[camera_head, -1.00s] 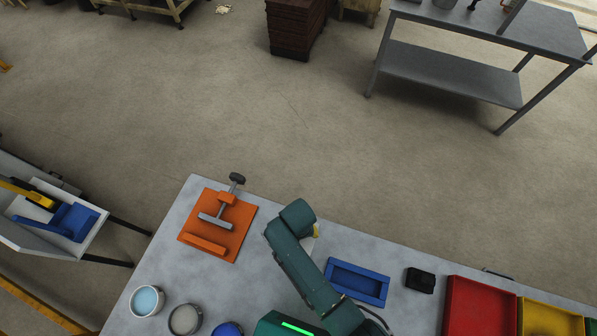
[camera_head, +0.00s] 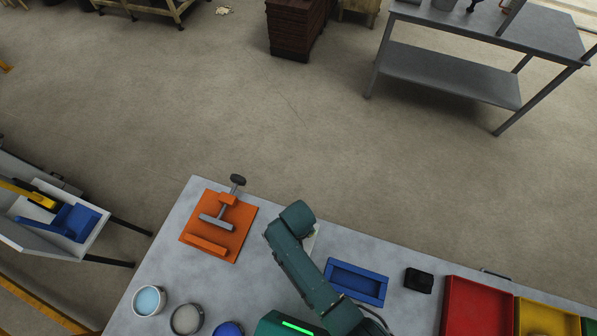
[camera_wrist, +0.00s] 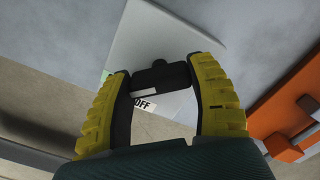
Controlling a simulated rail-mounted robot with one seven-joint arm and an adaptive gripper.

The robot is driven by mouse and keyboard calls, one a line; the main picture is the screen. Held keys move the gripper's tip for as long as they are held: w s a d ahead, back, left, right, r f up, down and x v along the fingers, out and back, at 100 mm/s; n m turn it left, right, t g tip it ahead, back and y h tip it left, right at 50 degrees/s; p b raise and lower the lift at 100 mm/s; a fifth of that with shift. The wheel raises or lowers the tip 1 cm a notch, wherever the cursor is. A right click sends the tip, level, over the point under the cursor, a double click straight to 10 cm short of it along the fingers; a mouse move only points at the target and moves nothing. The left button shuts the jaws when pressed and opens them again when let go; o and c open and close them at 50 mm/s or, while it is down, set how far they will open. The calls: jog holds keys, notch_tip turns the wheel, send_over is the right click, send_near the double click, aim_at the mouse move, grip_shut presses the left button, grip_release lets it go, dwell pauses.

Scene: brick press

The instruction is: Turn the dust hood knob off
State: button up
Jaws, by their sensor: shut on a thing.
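In the wrist view the dust hood knob (camera_wrist: 163,77) is a dark bar with a white stripe and a small round boss at its edge. It sits on a light grey panel (camera_wrist: 150,38). An OFF label (camera_wrist: 143,104) shows just beside the knob, partly covered. A bit of green shows at the panel's left edge. My gripper (camera_wrist: 161,72) has its yellow-backed fingers on both sides of the knob and is shut on it. In the head view my arm hides the knob and gripper; only a pale edge of the panel (camera_head: 312,240) shows.
An orange press fixture (camera_head: 218,226) with a grey T-shaped clamp stands left of my arm. A blue tray (camera_head: 356,264), a black block (camera_head: 419,281) and a red bin (camera_head: 478,305) lie to the right. Several round tubs stand at the front left.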

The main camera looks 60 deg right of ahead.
jog(key=n+p, duration=0.1)
jog(key=n, duration=0.3)
jog(key=shift+r+n+p, duration=0.15)
jog(key=shift+n+p, duration=0.15)
jog(key=shift+p, duration=0.05)
jog(key=shift+n+p, duration=0.6)
jog(key=shift+n, duration=1.9)
jog(key=o, duration=1.2)
notch_tip(320, 180, up, 12)
jog(key=shift+f, duration=0.1)
